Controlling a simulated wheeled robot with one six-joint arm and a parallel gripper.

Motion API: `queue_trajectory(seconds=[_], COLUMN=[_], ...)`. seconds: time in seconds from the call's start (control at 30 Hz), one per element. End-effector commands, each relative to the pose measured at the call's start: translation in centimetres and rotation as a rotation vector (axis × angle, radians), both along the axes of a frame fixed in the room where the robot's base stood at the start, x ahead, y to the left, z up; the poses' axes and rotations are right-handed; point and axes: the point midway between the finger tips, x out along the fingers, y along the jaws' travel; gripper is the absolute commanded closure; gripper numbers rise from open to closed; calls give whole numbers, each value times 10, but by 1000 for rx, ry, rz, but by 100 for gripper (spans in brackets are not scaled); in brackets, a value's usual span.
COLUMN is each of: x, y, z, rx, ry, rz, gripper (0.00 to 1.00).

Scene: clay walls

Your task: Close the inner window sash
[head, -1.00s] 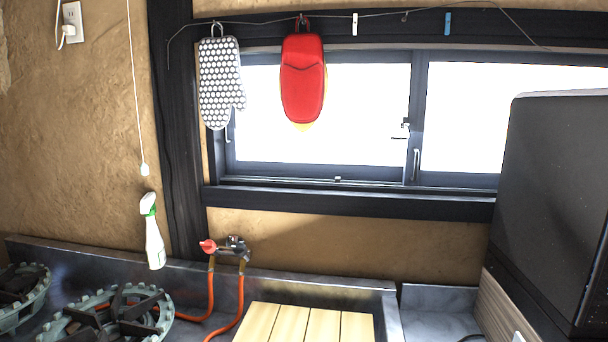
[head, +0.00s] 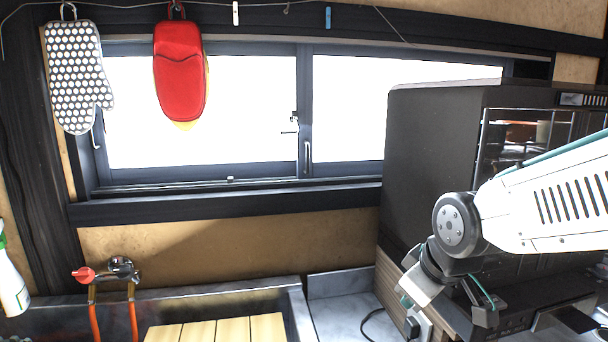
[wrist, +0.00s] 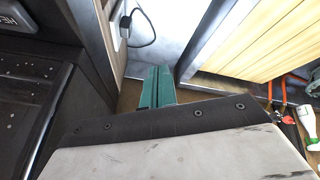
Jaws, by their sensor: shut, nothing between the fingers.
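The dark-framed sliding window spans the wall in the head view. The left sash (head: 200,174) and the right sash (head: 345,168) have bright panes. Their stiles meet near the middle, with a small latch (head: 293,122) and an upright pull handle (head: 307,152) there. Which sash is the inner one, and how far it stands open, I cannot tell clearly. My gripper (wrist: 158,74) shows green fingers together and empty in the wrist view, pointing toward the counter. In the head view my arm is at the lower right, below and apart from the window.
A dark oven (head: 430,150) covers the window's lower right. A dotted mitt (head: 75,75) and a red mitt (head: 180,75) hang from a wire before the left sash. A red-handled valve (head: 85,274), slatted board (head: 215,330) and spray bottle (head: 10,280) are below.

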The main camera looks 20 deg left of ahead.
Motion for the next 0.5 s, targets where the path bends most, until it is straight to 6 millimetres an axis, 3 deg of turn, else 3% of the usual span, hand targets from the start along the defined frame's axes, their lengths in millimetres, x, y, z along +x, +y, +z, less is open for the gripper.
queue_trajectory(seconds=[0.03, 0.1, 0.2, 0.33, 0.5], x=[21, 51, 83, 110, 125], y=[42, 100, 170, 225, 249], z=[-3, 4, 25, 66, 115], rx=[11, 31, 40, -1, -99], ry=[-93, -277, -565, -924, -1259], rz=[115, 277, 466, 598, 656], gripper=[100, 100, 100, 100, 100])
